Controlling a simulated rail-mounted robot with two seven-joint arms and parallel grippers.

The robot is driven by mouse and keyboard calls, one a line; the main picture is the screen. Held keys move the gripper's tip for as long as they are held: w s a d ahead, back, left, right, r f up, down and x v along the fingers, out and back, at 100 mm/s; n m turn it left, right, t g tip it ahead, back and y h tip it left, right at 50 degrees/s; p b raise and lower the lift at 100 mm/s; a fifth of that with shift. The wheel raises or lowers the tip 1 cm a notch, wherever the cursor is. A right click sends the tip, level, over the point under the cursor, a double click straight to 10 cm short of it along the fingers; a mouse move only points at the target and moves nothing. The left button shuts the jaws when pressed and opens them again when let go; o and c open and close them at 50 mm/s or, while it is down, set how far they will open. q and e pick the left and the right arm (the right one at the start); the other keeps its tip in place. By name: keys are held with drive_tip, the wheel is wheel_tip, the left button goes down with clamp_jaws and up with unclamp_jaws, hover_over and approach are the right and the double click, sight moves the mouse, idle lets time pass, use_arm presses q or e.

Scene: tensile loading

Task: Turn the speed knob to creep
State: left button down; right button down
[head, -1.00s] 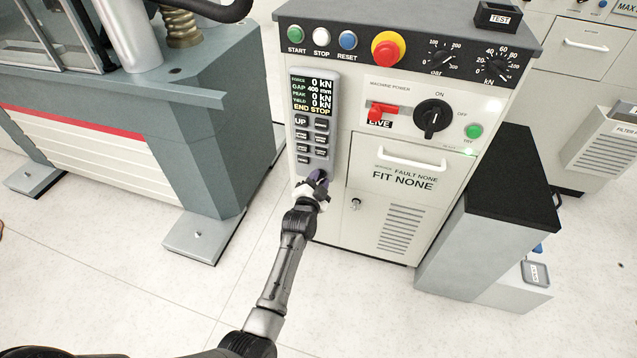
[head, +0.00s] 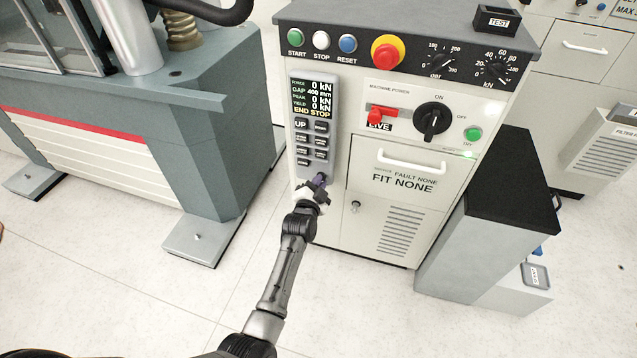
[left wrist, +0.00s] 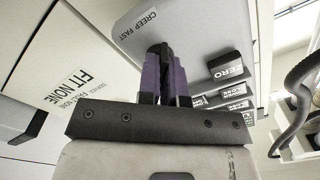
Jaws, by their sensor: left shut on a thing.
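The speed knob (left wrist: 160,50) is a small dark piece on the grey control panel, seen in the left wrist view beside the label CREEP FAST (left wrist: 160,22). My left gripper (left wrist: 163,75) has purple fingers shut on the knob. In the head view my left gripper (head: 319,181) is at the lower end of the control panel (head: 313,130), below the button rows, and hides the knob. The knob's exact pointing direction cannot be told. My right gripper is not in view.
The panel's display (head: 311,98) reads 0 kN and END STOP. To the right are the red LIVE switch (head: 381,114), the black power knob (head: 432,120) and a drawer handle (head: 411,164). The grey machine base (head: 215,140) stands left, with clear floor in front.

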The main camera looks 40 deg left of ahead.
use_arm(q)
drive_tip(key=shift+r+n+p, duration=0.2)
drive_tip(key=shift+n+p, duration=0.1)
drive_tip(key=shift+p, duration=0.25)
drive_tip(key=n+p, duration=0.3)
drive_tip(key=shift+r+p, duration=0.1)
drive_tip(key=shift+p, duration=0.2)
drive_tip(key=n+p, duration=0.2)
drive_tip(key=n, duration=0.2)
drive_tip(key=n+p, duration=0.2)
drive_tip(key=n, duration=0.2)
drive_tip(key=shift+n, duration=0.3)
drive_tip(key=n, duration=0.3)
drive_tip(key=shift+f+n, duration=0.2)
drive_tip(key=shift+n, duration=0.2)
drive_tip(key=shift+n+p, duration=0.3)
drive_tip(key=shift+n, duration=0.5)
drive_tip(key=c, duration=1.3)
unclamp_jaws()
drive_tip(key=shift+f, duration=0.1)
drive_tip(key=shift+s, duration=0.1)
